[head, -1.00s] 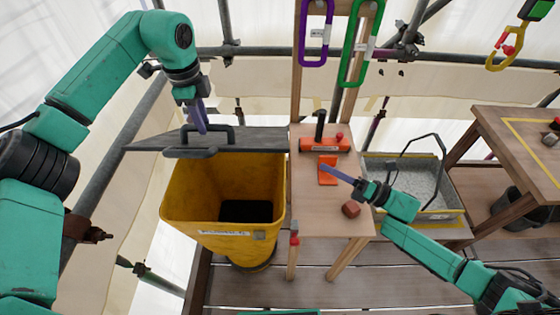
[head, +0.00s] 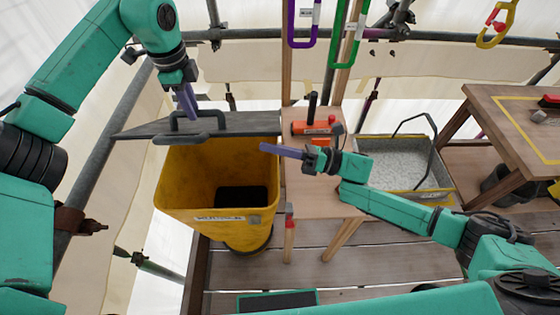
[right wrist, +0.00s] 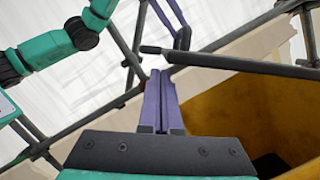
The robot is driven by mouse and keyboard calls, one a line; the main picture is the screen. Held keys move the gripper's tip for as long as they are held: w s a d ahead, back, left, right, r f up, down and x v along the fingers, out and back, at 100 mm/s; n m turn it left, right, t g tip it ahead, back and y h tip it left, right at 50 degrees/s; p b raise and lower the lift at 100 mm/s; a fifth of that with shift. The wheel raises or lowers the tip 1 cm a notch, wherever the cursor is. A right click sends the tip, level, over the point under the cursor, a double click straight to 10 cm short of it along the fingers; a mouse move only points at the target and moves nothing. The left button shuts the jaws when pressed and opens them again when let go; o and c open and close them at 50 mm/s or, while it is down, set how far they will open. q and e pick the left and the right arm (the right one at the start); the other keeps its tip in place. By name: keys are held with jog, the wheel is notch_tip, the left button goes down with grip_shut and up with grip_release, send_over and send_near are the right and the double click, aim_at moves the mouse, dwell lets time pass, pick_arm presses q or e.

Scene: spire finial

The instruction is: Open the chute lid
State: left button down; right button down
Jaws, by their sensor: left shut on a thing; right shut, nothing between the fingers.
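The chute lid (head: 240,124) is a dark grey panel across the back of the yellow chute (head: 175,195), raised off its mouth, so the inside shows. My left gripper (head: 190,114) is shut on the lid's dark handle (head: 174,122). In the right wrist view the lid (right wrist: 240,65) shows nearly edge-on above the chute (right wrist: 245,105), with the left fingers (right wrist: 170,12) at the handle. My right gripper (head: 264,147) is shut and empty, its fingertips near the chute's right rim, in front of the lid. Its fingers also show in the right wrist view (right wrist: 160,80).
A wooden stand (head: 312,197) right of the chute carries an orange tool (head: 312,128). A grey tray (head: 405,163) and another wooden table (head: 515,125) are further right. Purple (head: 303,42) and green (head: 347,50) carabiners hang above the stand.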

aim_at(273, 132)
pick_arm(q)
jog(key=shift+w+f, duration=0.1)
jog(key=shift+f, duration=0.05)
pick_arm(e)
jog(key=shift+w+r, duration=0.1)
jog(key=shift+r, duration=0.05)
jog(key=shift+w+d+r, duration=0.15)
jog(key=shift+w+r, duration=0.6)
jog(key=shift+r, duration=0.25)
pick_arm(q)
jog(key=shift+d+f, duration=0.1)
jog(key=shift+f, duration=0.1)
pick_arm(e)
jog(key=shift+w+d+r, duration=0.1)
jog(key=shift+w, duration=0.2)
pick_arm(q)
jog(key=c, duration=0.7)
grip_release()
jog(key=shift+c, duration=0.2)
jog(key=shift+w, duration=0.1)
